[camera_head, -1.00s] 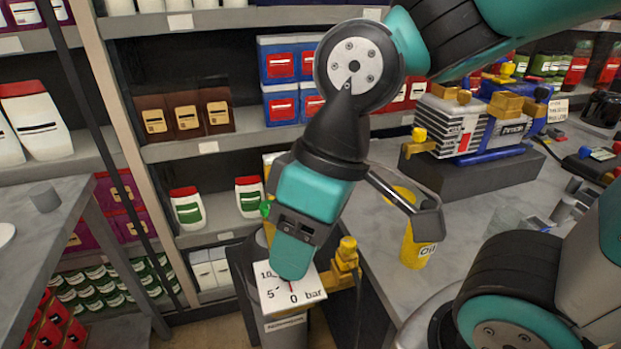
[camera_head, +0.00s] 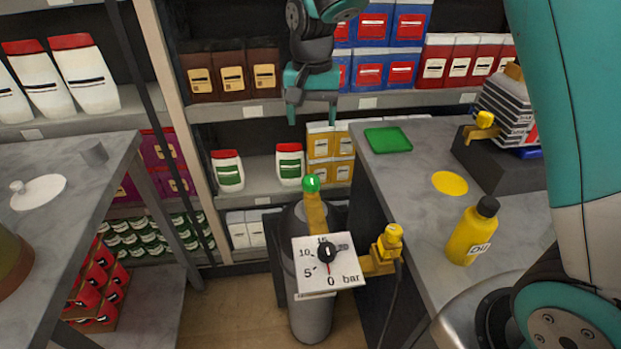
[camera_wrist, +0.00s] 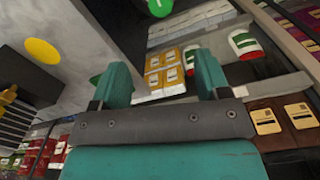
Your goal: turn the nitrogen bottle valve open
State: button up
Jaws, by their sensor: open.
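The grey nitrogen bottle (camera_head: 312,322) stands upright on the floor beside the right workbench. A yellow neck (camera_head: 315,212) rises from it with a green-topped valve (camera_head: 312,183). A white gauge plate (camera_head: 311,251) with a black knob (camera_head: 326,253) is on its front; the red pointer is at 0 bar. A yellow fitting (camera_head: 388,245) sticks out to the right. My gripper (camera_head: 312,114) points down above the green top in the picture, apart from it, open and empty. In the wrist view, both fingers of my gripper (camera_wrist: 161,78) are spread. A green disc (camera_wrist: 160,7) shows at the top edge.
Stocked shelves stand behind. A left table (camera_head: 75,190) leaves a gap of floor (camera_head: 240,305) left of the bottle.

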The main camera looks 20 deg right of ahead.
aim_at(311, 179)
notch_tip(311, 179, down, 17)
jog(key=shift+f+p, duration=0.15)
jog(key=shift+p, duration=0.75)
jog(key=c, duration=0.9)
